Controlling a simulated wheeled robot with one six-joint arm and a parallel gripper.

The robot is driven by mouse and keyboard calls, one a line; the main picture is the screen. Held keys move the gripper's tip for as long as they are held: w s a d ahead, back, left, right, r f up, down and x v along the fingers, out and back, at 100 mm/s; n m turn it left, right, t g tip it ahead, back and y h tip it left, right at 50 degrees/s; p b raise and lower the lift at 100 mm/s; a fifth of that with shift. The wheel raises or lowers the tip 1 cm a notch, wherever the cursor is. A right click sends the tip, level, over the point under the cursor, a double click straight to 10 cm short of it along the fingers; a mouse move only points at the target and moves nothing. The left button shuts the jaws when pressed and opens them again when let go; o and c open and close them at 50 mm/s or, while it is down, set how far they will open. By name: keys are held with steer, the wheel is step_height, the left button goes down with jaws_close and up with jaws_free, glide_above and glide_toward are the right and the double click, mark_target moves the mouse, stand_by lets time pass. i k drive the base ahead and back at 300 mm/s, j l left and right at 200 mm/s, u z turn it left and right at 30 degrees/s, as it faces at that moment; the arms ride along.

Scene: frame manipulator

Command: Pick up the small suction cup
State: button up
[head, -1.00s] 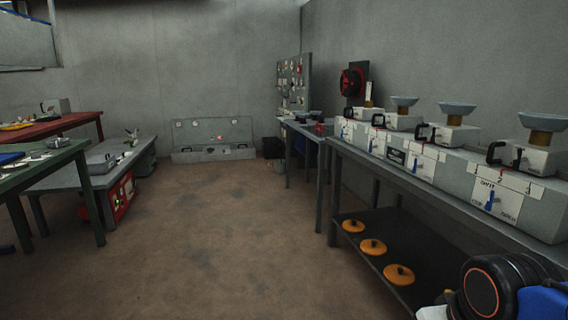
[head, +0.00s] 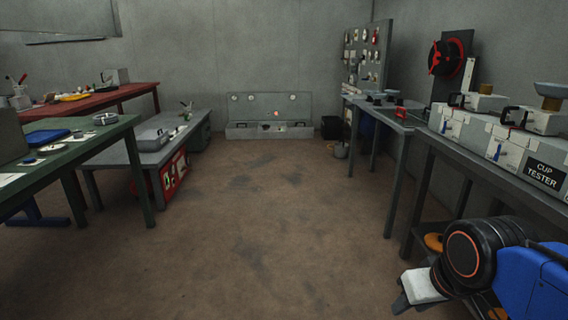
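A grey-blue cup (head: 557,89) on a brown stem sits on a tester unit at the right edge. I cannot tell whether it is the small suction cup, and no other thing in view is clearly it. The grey tester row (head: 510,145) with the "CUP TESTER" label stands on the right-hand bench. What seems to be my gripper (head: 415,293), pale with dark parts, is low at the lower right beside my black and blue arm. It is well below the bench top, and its fingers are too unclear to show whether they are open or shut.
A green table (head: 75,160) stands at the left, with a grey bench (head: 150,152) and a red table (head: 110,95) behind. The right-hand bench (head: 470,175) has an orange disc (head: 434,242) on its lower shelf. The middle floor (head: 250,220) is clear.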

mark_target(370, 95)
steer(key=i, duration=3.3)
steer(key=i+j+z, duration=0.1)
steer(key=i, duration=0.75)
steer(key=i+j+z, duration=0.1)
steer(key=i, duration=0.7)
